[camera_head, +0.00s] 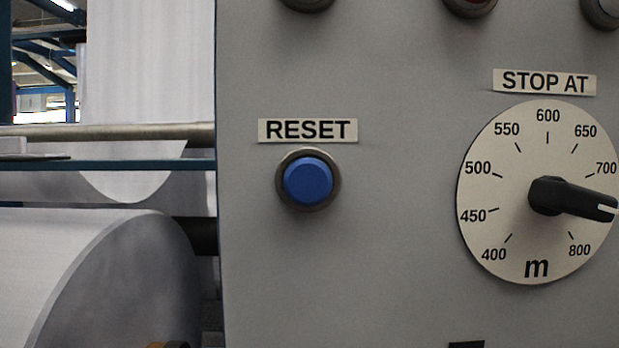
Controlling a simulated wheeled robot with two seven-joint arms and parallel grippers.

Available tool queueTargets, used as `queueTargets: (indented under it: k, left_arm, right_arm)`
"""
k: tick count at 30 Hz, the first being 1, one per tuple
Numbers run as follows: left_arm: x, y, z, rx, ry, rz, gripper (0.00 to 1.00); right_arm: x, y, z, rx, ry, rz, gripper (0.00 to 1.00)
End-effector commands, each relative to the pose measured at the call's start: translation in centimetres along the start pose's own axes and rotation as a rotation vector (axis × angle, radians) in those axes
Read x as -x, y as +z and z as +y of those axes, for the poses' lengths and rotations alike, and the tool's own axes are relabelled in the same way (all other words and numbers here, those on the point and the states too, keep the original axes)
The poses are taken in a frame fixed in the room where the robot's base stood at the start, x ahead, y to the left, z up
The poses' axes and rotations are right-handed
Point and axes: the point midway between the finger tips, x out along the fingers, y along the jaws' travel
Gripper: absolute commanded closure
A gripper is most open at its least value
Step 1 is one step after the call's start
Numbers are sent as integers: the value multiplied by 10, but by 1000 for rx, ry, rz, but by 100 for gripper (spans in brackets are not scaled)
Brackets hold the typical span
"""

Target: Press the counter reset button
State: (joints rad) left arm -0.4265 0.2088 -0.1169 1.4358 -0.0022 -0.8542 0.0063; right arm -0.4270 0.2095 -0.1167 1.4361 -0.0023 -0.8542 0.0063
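The counter reset button (308,181) is a round blue push button in a dark metal ring. It sits on the grey control panel (390,260), left of the dial, and nothing covers it. A label reading RESET (307,130) is right above it. Neither of my grippers can be made out in the head view. Small dark shapes at the bottom edge, one near the roll and one low on the panel, are too cut off to identify.
Right of the button is a STOP AT dial (505,215) with a black pointer knob (550,195), pointing between 700 and 800. Other controls are cut off along the top edge. A large white fabric roll (130,290) and a horizontal bar (100,137) lie left of the panel.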

Motion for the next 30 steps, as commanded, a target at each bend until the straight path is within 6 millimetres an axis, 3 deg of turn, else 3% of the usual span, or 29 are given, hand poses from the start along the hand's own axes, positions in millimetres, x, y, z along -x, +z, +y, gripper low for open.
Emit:
queueTargets:
  k: [1,5,30]
  left_arm:
    - [0,0,0,0,0,0,41]
    - [0,0,0,0,0,0,41]
    - [0,0,0,-1,-1,0,41]
  right_arm:
    - [0,0,0,0,0,0,73]
    - [0,0,0,0,0,0,100]
    - [0,0,0,0,0,0,100]
